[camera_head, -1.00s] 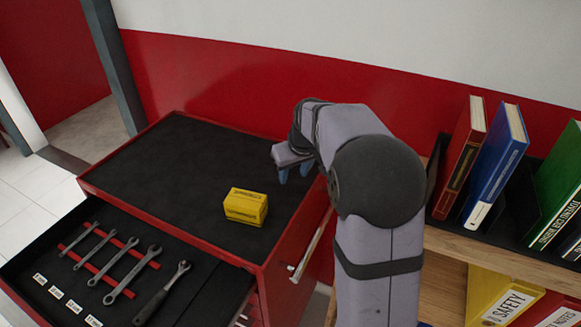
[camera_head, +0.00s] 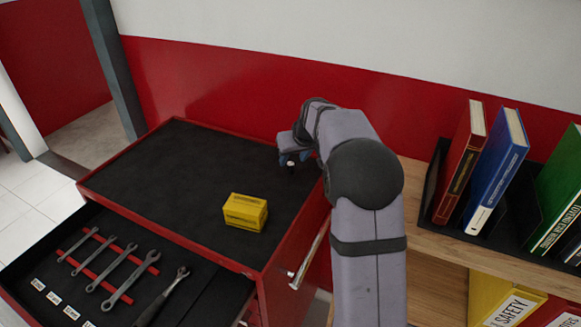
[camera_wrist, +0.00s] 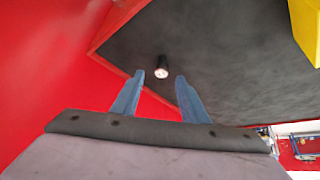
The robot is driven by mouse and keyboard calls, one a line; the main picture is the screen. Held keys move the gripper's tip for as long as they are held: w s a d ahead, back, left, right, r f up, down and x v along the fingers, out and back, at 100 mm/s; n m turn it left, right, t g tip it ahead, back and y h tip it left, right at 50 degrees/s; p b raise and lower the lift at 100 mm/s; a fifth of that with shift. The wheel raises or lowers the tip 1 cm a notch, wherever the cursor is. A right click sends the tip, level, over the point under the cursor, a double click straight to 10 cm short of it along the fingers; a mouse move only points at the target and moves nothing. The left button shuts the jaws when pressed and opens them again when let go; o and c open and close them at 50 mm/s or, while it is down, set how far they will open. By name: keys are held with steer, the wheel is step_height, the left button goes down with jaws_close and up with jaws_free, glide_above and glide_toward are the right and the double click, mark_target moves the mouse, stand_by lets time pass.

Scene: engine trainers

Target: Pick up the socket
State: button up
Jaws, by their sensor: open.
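The socket (camera_wrist: 161,67) is a small dark cylinder with a bright end, standing on the black top of the red tool cabinet near its edge. It also shows in the head view (camera_head: 291,166), close by the blue fingers. My gripper (camera_wrist: 160,78) is open and empty, its two fingers spread. In the wrist view the socket appears in line with the gap between the fingertips, slightly beyond them. In the head view my gripper (camera_head: 293,158) is at the cabinet's back right. I cannot tell the exact distance between fingertips and socket.
A yellow box (camera_head: 245,212) stands on the cabinet top (camera_head: 170,170), toward the front. An open drawer with several wrenches (camera_head: 131,285) juts out at the front left. A red wall (camera_head: 230,85) rises behind. A shelf with binders (camera_head: 495,170) is at the right.

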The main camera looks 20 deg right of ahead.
mark_target(290, 163)
steer(key=shift+p+x, duration=1)
steer(key=shift+x, duration=1.55)
steer(key=shift+s+a, duration=0.1)
steer(key=shift+s, duration=0.05)
jaws_close()
